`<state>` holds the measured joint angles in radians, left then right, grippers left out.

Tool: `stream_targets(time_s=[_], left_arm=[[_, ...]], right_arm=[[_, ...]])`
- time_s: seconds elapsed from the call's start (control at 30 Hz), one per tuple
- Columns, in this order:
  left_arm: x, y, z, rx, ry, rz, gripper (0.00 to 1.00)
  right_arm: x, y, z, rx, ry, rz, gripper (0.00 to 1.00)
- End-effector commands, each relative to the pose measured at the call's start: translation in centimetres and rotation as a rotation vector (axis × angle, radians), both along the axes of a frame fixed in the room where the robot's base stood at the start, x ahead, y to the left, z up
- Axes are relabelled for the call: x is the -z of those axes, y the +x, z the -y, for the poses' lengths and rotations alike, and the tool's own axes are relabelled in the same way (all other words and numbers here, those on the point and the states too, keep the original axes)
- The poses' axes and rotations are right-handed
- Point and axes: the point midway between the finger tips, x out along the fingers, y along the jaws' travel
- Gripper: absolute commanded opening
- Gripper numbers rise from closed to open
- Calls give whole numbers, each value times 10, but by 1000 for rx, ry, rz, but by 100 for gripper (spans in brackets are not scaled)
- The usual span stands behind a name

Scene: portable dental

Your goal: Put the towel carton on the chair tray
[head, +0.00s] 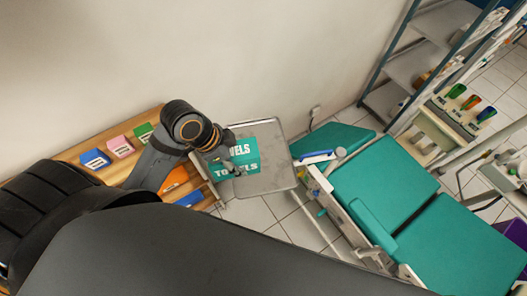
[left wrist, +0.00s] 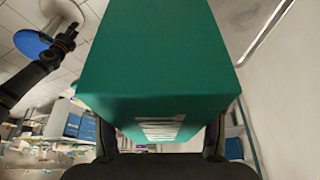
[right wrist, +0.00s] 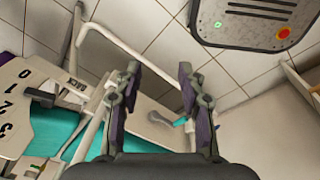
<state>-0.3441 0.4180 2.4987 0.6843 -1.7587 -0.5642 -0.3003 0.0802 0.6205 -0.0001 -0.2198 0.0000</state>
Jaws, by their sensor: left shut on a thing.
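The towel carton (head: 240,150) is a green box with white "TOWELS" lettering. My left gripper (head: 228,152) is shut on it, and in the left wrist view the carton (left wrist: 155,60) fills the space between the two fingers. In the head view the carton overlaps the left part of the grey chair tray (head: 277,180); I cannot tell whether it touches the tray or hangs above it. My right gripper (right wrist: 159,78) is open and empty in the right wrist view, above the tiled floor near the chair parts.
The green dental chair (head: 375,180) stands right of the tray. A wooden shelf (head: 105,130) with small coloured boxes is at the left, by the wall. A metal rack (head: 415,65) stands at the upper right. The tray's right part is bare.

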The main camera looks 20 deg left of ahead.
Motion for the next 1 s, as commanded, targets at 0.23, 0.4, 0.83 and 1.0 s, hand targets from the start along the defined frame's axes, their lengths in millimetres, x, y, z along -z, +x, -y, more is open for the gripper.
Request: stream_targets(time_s=[0.23,0.4,0.83,1.0], left_arm=[[16,46,16,-3,-16,-2,20],[46,86,26,2,-7,-5,20],[89,119,34,3,-3,1,20],[112,122,35,2,-3,-2,20]], right_arm=[[6,-22,-11,5,14,-34,40],[-12,6,2,-1,-3,8,40],[-19,-3,2,0,-2,-4,40],[-36,-6,-7,3,8,-8,40]])
